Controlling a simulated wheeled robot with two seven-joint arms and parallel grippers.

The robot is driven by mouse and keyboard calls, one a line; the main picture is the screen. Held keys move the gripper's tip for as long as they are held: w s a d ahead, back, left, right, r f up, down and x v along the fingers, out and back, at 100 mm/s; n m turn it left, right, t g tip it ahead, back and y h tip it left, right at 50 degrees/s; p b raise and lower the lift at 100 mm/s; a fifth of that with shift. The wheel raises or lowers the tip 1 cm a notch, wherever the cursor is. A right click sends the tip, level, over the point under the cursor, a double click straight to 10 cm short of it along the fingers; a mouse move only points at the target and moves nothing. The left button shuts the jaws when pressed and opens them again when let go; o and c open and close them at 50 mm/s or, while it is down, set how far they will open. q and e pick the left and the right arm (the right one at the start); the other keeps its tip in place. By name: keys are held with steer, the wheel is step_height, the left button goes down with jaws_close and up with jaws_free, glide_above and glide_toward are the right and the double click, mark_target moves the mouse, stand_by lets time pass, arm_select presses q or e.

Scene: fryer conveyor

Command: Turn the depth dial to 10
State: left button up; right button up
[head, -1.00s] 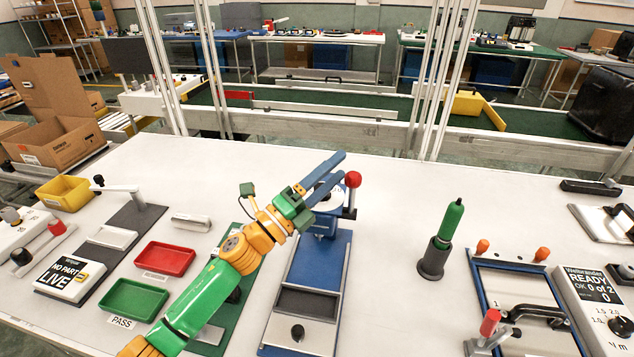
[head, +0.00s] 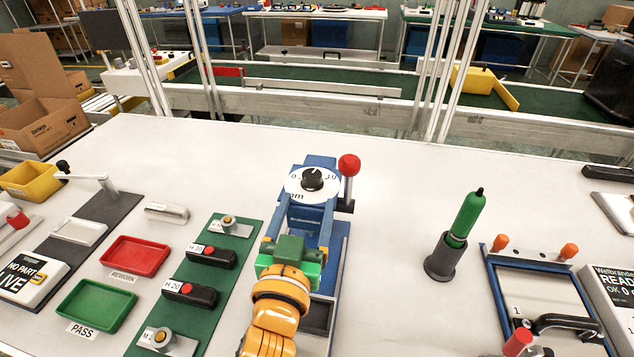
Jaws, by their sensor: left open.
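The depth dial (head: 300,190) is a white disc with a black knob (head: 313,179) on top of the blue press (head: 321,161). Printed marks 0 and what looks like 30 show on the disc's left and right, with "mm" at its lower left. The knob's pointer seems to face roughly away from me, between those marks; the exact value is too small to read. My left gripper (head: 307,203) is open, its two blue fingers reaching to the dial's near edge, one at each side. Whether they touch it I cannot tell. My right gripper is not in view.
A red-ball lever (head: 349,166) stands just right of the dial. A green-handled tool (head: 467,217) stands in a dark holder at right. Green and red trays (head: 96,306) (head: 136,256) and a green gauge mat (head: 203,273) lie at left. White table between press and tool is clear.

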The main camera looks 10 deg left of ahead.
mark_target(310, 184)
arm_select(q)
steer(key=shift+a+n, duration=0.15)
steer(key=shift+n, duration=0.15)
steer(key=shift+w+a+r+p, duration=0.1)
steer(key=shift+w+r+p, duration=0.15)
steer(key=shift+w+p, duration=0.25)
steer(key=shift+w+r+p, duration=0.2)
steer(key=shift+w+p, duration=0.05)
steer(key=shift+w, duration=0.45)
steer(key=w, duration=0.3)
steer(key=shift+w+f, duration=0.35)
steer(key=shift+w, duration=0.05)
steer(key=shift+s+r, duration=0.1)
steer(key=shift+s, duration=0.05)
steer(key=shift+c, duration=0.6)
steer(key=shift+p, duration=0.3)
jaws_close()
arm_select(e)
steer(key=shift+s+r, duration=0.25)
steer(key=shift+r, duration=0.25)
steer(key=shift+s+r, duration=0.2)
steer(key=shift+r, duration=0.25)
